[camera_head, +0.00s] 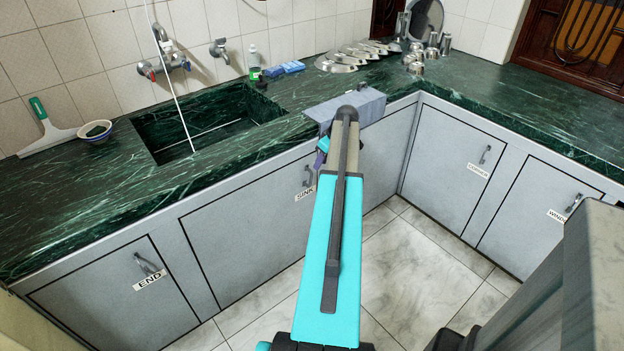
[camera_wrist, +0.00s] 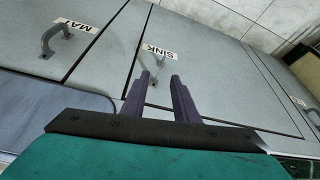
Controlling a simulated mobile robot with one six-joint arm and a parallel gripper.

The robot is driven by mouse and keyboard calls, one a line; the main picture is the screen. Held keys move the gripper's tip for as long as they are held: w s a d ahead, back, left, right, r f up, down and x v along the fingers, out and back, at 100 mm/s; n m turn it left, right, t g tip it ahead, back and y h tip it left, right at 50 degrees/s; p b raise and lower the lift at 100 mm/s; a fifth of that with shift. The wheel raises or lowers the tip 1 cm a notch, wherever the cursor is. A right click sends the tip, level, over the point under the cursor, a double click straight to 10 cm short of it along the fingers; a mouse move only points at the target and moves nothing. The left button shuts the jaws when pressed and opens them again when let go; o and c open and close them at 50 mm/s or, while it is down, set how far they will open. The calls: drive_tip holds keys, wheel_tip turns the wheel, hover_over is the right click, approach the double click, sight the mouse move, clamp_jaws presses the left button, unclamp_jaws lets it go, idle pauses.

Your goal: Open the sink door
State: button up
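The grey sink door (camera_head: 235,235) is flush with the cabinet front below the basin, and its SINK label (camera_head: 305,194) is near its upper right corner. Its curved handle (camera_head: 307,175) is just above the label. The wrist view shows the label (camera_wrist: 160,51) and the handle (camera_wrist: 156,69) just beyond my fingertips. My gripper (camera_wrist: 162,80) is open, with two purple fingers apart and nothing clearly between them. In the head view my gripper (camera_head: 321,156) is partly hidden by my arm, to the right of the handle. Whether the fingers touch the handle cannot be told.
The END door (camera_head: 120,295) is at left, with corner (camera_head: 455,165) and window (camera_head: 540,215) doors at right. The green marble counter (camera_head: 60,215) overhangs the doors. Bare tiled floor (camera_head: 400,260) lies in front. Cups and lids stand on the counter at the back.

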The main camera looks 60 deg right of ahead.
sight(312, 184)
drive_tip(key=p+x, duration=0.1)
drive_tip(key=x, duration=1.1)
drive_tip(key=shift+w+f, duration=0.1)
drive_tip(key=shift+f, duration=0.3)
clamp_jaws()
idle(1.0)
